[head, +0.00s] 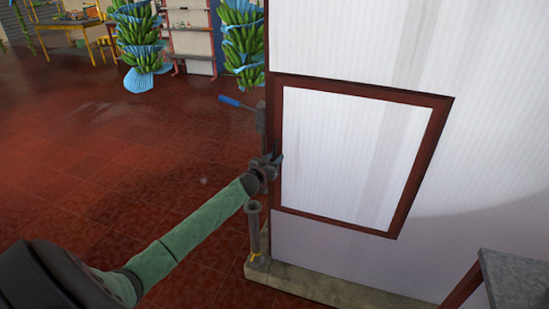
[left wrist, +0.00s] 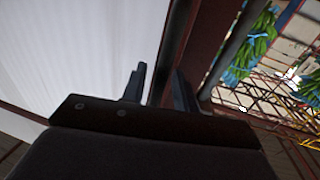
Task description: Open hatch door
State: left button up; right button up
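The hatch door is a white panel (head: 350,155) in a red-brown frame (head: 408,192), set in a white ribbed wall. It looks closed in the head view. My left gripper (head: 276,160) is at the left edge of the frame, around mid-height. In the left wrist view its two fingers (left wrist: 160,95) stand apart, with a dark red-brown edge (left wrist: 181,45) running up between or just beyond them. I cannot tell whether the fingers touch it. The white panel also shows at left in that view (left wrist: 80,50). My right gripper is not in view.
A blue-handled lever (head: 236,103) sticks out left of the wall, above a grey pipe (head: 253,230). A concrete curb (head: 330,287) runs along the wall's foot. A grey-topped table (head: 515,275) stands at lower right. Banana bunches (head: 139,35) hang behind. The red tiled floor (head: 110,140) at left is clear.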

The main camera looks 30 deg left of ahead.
pick_arm(q)
jog(key=shift+c, duration=0.3)
grip_shut()
